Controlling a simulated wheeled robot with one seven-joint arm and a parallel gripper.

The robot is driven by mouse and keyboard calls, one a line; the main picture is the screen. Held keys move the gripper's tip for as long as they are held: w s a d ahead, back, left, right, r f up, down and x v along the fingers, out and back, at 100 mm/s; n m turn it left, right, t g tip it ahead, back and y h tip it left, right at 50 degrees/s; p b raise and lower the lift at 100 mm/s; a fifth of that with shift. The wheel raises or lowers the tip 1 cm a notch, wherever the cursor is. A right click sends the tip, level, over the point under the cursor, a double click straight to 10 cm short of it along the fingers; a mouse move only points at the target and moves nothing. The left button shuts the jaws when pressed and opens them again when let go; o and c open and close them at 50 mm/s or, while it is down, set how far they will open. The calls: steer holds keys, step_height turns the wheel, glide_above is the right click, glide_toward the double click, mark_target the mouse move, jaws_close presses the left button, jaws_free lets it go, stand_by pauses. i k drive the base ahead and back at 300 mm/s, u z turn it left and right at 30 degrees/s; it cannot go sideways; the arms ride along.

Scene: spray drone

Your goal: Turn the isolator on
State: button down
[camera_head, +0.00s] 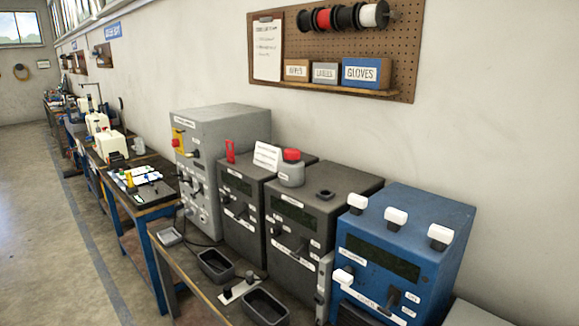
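A tall light-grey cabinet (228,128) stands on the bench against the wall, left of the dark boxes. Its front has a yellow plate with a red part (178,142) near the upper left, which looks like an isolator switch; its position is too small to read. A black handle (194,154) sits just right of the plate. Several smaller dark controls (188,182) are lower on the same front. My gripper is not in view.
Two dark grey boxes (310,226) and a blue box (408,245) with white knobs stand right of the cabinet. Black trays (265,307) and a small plate with a knob (240,287) lie before them. A blue-legged table (160,212) is further left. Floor (55,270) at left is clear.

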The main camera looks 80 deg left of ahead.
mark_target(175, 142)
steer(key=u, duration=3.6)
steer(key=i, duration=0.8)
steer(key=u, duration=0.95)
steer(key=i, duration=1.65)
steer(key=z, duration=0.85)
steer(key=i, duration=1.3)
steer(key=z, duration=0.85)
